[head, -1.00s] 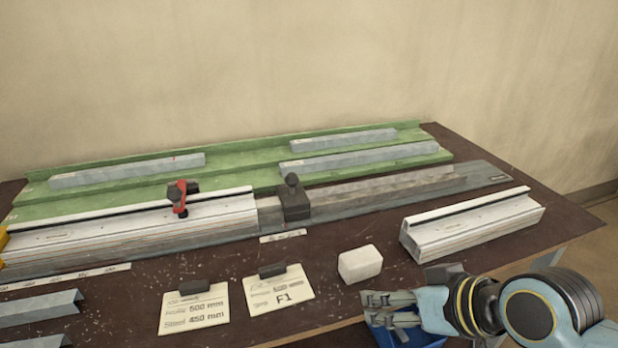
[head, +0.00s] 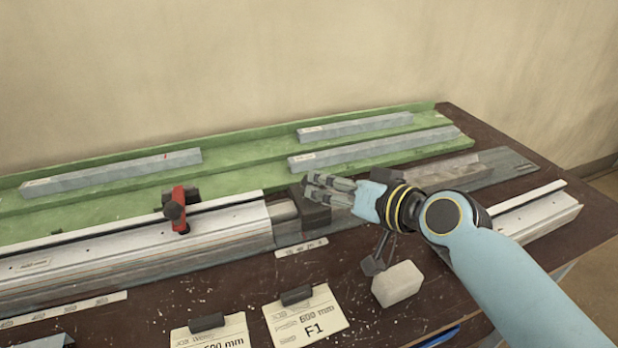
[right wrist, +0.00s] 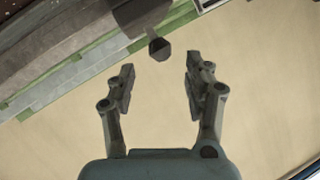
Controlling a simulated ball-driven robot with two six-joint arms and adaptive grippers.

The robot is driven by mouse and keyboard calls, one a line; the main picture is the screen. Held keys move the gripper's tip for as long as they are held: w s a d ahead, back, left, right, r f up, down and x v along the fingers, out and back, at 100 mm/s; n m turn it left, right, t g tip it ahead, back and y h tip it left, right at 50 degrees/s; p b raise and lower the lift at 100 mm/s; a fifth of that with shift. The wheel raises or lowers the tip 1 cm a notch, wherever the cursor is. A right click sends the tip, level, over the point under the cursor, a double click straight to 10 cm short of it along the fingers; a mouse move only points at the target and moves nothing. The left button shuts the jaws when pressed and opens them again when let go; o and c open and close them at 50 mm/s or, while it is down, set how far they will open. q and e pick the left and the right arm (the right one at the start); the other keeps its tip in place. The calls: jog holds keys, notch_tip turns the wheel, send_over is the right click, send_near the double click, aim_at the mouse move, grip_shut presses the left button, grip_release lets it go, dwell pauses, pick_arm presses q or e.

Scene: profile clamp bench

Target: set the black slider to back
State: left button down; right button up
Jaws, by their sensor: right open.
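The black slider (head: 318,216) is a dark block on the grey rail, at the end of the pale profile. My right gripper (head: 308,186) is at it in the head view and hides its upper part and knob. In the right wrist view the slider block (right wrist: 140,14) is at the top, and its dark round knob (right wrist: 160,48) shows just beyond the fingertips, in line with the gap between them. My right gripper (right wrist: 160,78) is open and empty there. I cannot tell whether it touches the slider. My left gripper is not in view.
A red and black clamp (head: 179,210) sits on the pale profile (head: 130,248), left of the slider. A small scale label (head: 301,247) lies in front of the slider. A whitish block (head: 398,284) and cards (head: 306,318) lie nearer. A green tray (head: 232,172) with grey bars is behind.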

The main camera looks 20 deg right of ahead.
aim_at(319, 202)
jog(key=x, duration=0.4)
jog(key=shift+x, duration=0.9)
jog(key=shift+w+a+f, duration=0.1)
jog(key=shift+w+f, duration=0.05)
jog(key=shift+w, duration=0.1)
jog(key=shift+c, duration=0.7)
jog(key=c, duration=0.4)
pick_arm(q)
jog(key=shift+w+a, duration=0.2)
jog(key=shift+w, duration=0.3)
pick_arm(e)
grip_shut()
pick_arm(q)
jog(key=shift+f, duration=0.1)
